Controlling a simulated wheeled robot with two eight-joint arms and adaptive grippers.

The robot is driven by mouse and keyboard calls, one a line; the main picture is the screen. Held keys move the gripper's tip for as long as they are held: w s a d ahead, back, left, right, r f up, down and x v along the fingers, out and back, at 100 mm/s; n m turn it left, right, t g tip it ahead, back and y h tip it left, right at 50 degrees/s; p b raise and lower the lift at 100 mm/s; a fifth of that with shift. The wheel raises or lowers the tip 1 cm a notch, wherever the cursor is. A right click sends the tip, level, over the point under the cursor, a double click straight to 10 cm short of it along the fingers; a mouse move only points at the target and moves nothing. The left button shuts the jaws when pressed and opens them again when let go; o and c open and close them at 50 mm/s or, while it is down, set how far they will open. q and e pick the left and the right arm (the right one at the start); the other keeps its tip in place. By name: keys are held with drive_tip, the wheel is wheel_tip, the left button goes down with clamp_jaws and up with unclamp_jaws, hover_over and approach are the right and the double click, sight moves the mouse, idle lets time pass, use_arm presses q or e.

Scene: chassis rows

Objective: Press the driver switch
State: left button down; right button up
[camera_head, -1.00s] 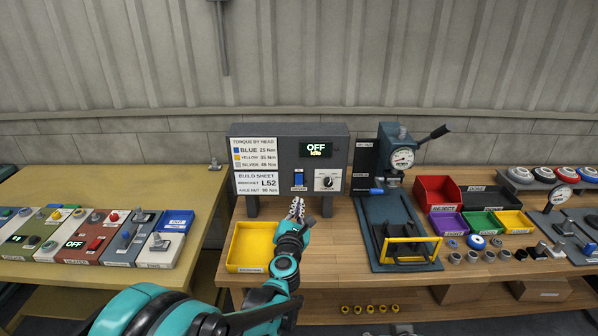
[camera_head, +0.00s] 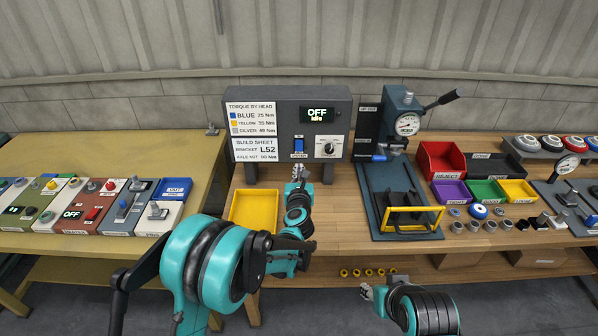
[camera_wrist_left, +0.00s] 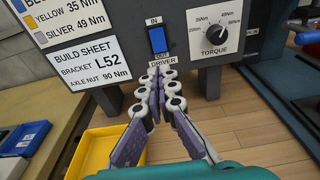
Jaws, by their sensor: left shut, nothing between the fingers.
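The blue driver switch (camera_head: 299,145) is on the front of the dark grey control box (camera_head: 262,99). The box display (camera_head: 317,115) reads OFF, Idle. In the left wrist view the switch (camera_wrist_left: 158,40) stands upright between the words IN and OUT, above the DRIVER label (camera_wrist_left: 161,63). My left gripper (camera_head: 299,168) is shut and empty, just below the switch. In the left wrist view its fingertips (camera_wrist_left: 157,70) overlap the label area; I cannot tell if they touch the panel. My right gripper (camera_head: 366,291) is low at the front, below the bench edge, its fingers small and unclear.
A torque knob (camera_head: 328,148) is right of the switch. A yellow bin (camera_head: 253,210) stands at the lower left of the box. A press (camera_head: 404,124) with a yellow-barred fixture stands to the right. The wooden bench (camera_head: 345,220) is clear between bin and press.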

sight(299, 150)
use_arm(q)
drive_tip(key=w+b, duration=0.1)
drive_tip(key=w, duration=0.2)
drive_tip(key=w+f, duration=0.1)
drive_tip(key=w, duration=0.3)
drive_tip(key=w+b, duration=0.1)
drive_tip(key=w, duration=0.2)
drive_tip(key=shift+w+f+b, duration=0.2)
drive_tip(key=shift+f+b, duration=0.05)
drive_tip(key=shift+b, duration=0.05)
drive_tip(key=shift+w, duration=0.25)
drive_tip(key=shift+w, duration=0.3)
